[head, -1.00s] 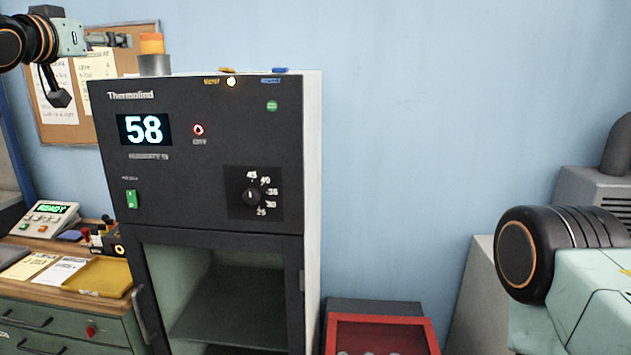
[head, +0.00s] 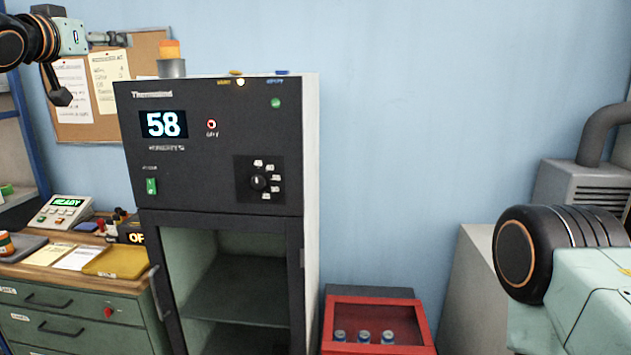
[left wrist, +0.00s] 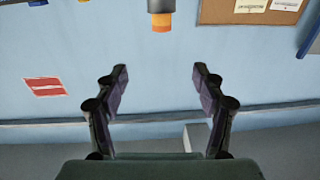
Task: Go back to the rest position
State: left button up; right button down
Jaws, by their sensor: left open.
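My left gripper (left wrist: 160,85) is open, with nothing between its two fingers in the left wrist view. Its arm comes in at the upper left of the head view, where a dark finger (head: 60,96) hangs in front of the corkboard. The right side of the head view shows a pale green and black link of my right arm; the right gripper is out of view. The dark oven cabinet (head: 205,110) stands ahead with its display reading 58. A red indicator and a green light are lit on its panel.
A green drawer bench (head: 70,318) with a yellow tray (head: 115,261) is at left. A red box (head: 377,310) holding several cans is right of the cabinet. A grey machine (head: 580,185) stands at right. A beacon (head: 170,58) shows at the cabinet's top. The wall between is bare.

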pick_arm(q)
jog(key=d+f+g+h+b, duration=0.15)
jog(key=d+f, duration=0.35)
jog(key=f, duration=0.7)
jog(key=d+f+g+b, duration=0.15)
jog(key=d+f, duration=0.25)
jog(key=f, duration=0.8)
jog(key=s+d+f+g+b, duration=0.2)
jog(key=s+f, duration=0.2)
jog(key=f, duration=0.9)
jog(key=s+d+f+g+b, duration=0.2)
jog(key=s+f+b, duration=0.15)
jog(key=f, duration=0.85)
jog(key=s+d+f+n+g+y+b, duration=0.1)
jog(key=s+f+g+b, duration=0.1)
jog(key=s+f, duration=0.75)
jog(key=s+d+f+g+b, duration=0.1)
jog(key=s+f+g+b, duration=0.1)
jog(key=s+f, duration=0.8)
jog(key=s+f+g+y+b, duration=0.1)
jog(key=s+f+g+b, duration=0.6)
jog(key=s+f, duration=1.5)
jog(key=shift+s+d+b, duration=0.2)
jog(key=shift+s+b, duration=0.1)
jog(key=shift+s, duration=0.3)
